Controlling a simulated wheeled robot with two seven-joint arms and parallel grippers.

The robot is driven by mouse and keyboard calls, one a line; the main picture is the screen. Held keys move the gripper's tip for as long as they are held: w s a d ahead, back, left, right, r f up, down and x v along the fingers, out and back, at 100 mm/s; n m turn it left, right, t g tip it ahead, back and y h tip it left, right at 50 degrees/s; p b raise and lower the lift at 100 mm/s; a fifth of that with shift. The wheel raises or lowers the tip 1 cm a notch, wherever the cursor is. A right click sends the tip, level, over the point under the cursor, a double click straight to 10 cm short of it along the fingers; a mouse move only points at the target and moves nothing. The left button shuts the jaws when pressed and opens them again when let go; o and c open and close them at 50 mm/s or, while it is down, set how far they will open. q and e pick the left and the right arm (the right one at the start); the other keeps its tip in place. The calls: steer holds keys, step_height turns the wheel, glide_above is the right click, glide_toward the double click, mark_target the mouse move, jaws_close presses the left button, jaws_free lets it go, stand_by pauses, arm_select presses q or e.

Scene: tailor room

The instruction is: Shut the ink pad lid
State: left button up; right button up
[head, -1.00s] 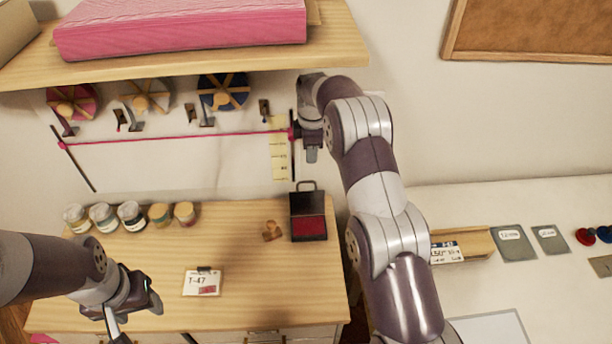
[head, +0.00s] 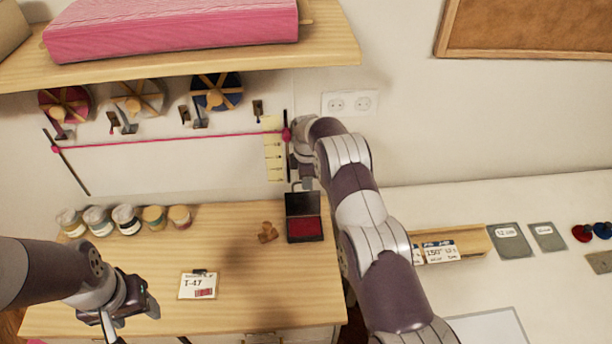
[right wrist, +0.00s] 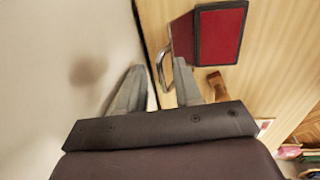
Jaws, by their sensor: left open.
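The ink pad (head: 305,228) lies at the right back of the wooden desk, with a red pad in a black case. Its dark lid (head: 302,204) stands raised at the back edge. In the right wrist view the red pad (right wrist: 220,34) is at the top, with the lid (right wrist: 182,38) and its metal loop handle (right wrist: 163,70) beside it. My right gripper (head: 303,180) is just above and behind the lid. Its fingers (right wrist: 158,78) are apart and the handle shows between and beyond them; contact is unclear. My left gripper (head: 130,312) is open and empty at the front left.
A small wooden stamp (head: 267,232) is left of the ink pad. A T-47 card (head: 198,286) lies nearer the front. Several jars (head: 125,219) line the back left. A shelf (head: 330,38) with a pink block overhangs the desk. The wall is close behind the ink pad.

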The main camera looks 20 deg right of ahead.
jaws_close()
stand_by(1.3)
